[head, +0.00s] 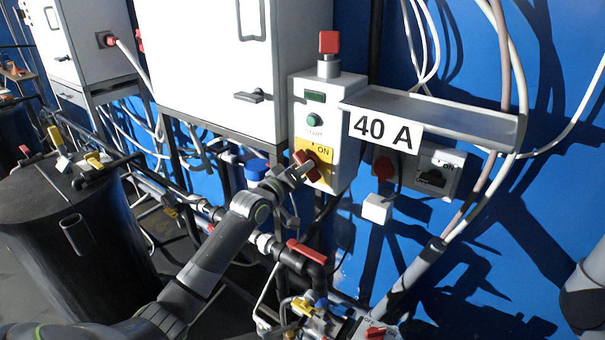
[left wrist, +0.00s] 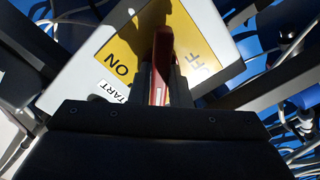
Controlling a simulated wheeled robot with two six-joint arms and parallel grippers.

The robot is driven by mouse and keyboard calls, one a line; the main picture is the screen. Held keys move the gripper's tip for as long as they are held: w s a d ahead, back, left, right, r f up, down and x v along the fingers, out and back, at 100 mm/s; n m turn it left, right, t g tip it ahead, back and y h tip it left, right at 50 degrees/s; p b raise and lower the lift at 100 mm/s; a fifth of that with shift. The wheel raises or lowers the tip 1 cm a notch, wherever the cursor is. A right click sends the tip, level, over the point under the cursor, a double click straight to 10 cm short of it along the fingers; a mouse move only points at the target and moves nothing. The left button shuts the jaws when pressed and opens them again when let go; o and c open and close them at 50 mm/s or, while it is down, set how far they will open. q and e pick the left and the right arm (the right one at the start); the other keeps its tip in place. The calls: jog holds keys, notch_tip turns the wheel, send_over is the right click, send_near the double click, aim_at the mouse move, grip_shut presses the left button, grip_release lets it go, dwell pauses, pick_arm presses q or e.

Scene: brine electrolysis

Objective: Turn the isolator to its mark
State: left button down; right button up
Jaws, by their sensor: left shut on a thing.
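The isolator's red handle (head: 308,167) sits on a yellow plate (head: 321,173) low on the front of a grey control box (head: 340,95). In the head view the handle is tilted, and the word ON shows to its upper right. My left gripper (head: 302,171) is at the handle and shut on it. In the left wrist view the red handle (left wrist: 162,60) stands between the fingers, with ON to its left and a partly covered OFF to its right on the yellow plate (left wrist: 135,45). The gripper hides the lower part of the handle. My right gripper is not in view.
A green START button (head: 314,119) is above the handle, and a red knob (head: 329,42) tops the box. A shelf (head: 450,112) with a 40 A sign (head: 385,131) juts out to the right. Pipes and a red-handled valve (head: 306,251) lie below. A black tank (head: 80,245) stands left.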

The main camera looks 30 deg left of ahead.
pick_arm(q)
jog(key=shift+f+m+b, duration=0.1)
jog(key=shift+m+b, duration=1.8)
jog(key=shift+m, duration=2.5)
jog(key=c, duration=1.4)
grip_release()
jog(key=shift+o, duration=0.2)
jog(key=s+a, duration=0.2)
jog(key=s, duration=1.5)
jog(key=shift+s+a, duration=0.15)
jog(key=shift+a, duration=0.05)
